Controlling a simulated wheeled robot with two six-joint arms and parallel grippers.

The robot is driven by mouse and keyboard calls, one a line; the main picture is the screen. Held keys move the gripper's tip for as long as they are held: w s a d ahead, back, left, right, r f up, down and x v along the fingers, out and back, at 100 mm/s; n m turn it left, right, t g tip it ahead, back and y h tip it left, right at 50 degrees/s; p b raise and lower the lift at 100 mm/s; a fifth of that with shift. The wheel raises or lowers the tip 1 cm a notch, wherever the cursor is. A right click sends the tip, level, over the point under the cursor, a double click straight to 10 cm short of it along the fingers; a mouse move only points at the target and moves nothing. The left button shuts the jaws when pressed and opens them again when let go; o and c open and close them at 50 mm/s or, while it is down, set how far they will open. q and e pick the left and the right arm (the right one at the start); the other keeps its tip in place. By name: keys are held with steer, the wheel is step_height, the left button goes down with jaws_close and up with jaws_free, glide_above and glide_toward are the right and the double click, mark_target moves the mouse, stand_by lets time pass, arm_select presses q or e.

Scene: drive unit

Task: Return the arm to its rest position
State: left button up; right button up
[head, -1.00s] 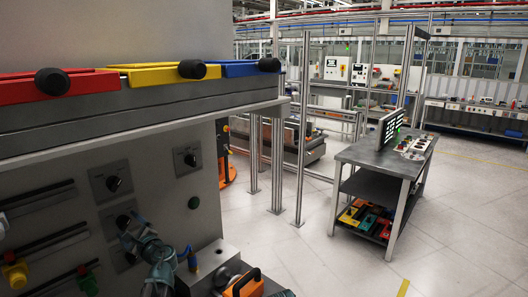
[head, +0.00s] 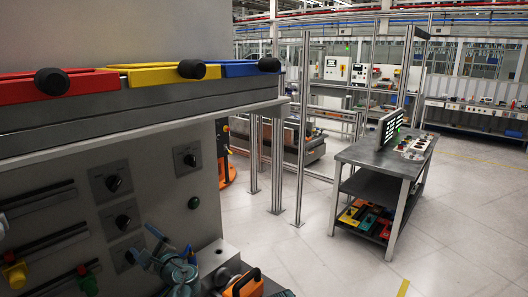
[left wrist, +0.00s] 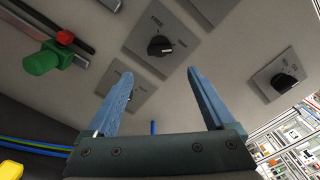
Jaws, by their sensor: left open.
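My left gripper (head: 143,240) is at the bottom of the head view, in front of the grey panel (head: 155,165). Its two blue fingers are spread apart, with nothing between them. In the left wrist view the open fingers (left wrist: 158,72) point up toward the panel, and a black rotary knob (left wrist: 160,46) on a grey plate lies just beyond the tips. The fingers appear clear of the knob. Most of my left arm is out of the picture. My right gripper does not show.
Red (head: 30,86), yellow (head: 150,74) and blue (head: 238,69) handled pieces lie on the ledge above. Slider rails with a green knob (left wrist: 40,63) sit left. An orange-handled object (head: 243,285) stands low right of my gripper. A workbench (head: 365,153) stands across open floor.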

mark_target(128, 224)
arm_select(q)
steer(key=w+a+n, duration=0.1)
steer(key=w+a, duration=0.2)
steer(key=w+a+n, duration=0.1)
steer(key=w+a, duration=0.2)
steer(key=a, duration=0.1)
steer(key=shift+w+a+r+n, duration=0.15)
steer(key=shift+w+a+n, duration=0.1)
steer(key=shift+n, duration=0.15)
steer(key=n, duration=0.8)
steer(key=shift+r+n+p, duration=0.25)
steer(key=shift+n+p, duration=0.05)
steer(key=shift+p, duration=0.1)
steer(key=n, duration=0.3)
steer(key=shift+n, duration=0.3)
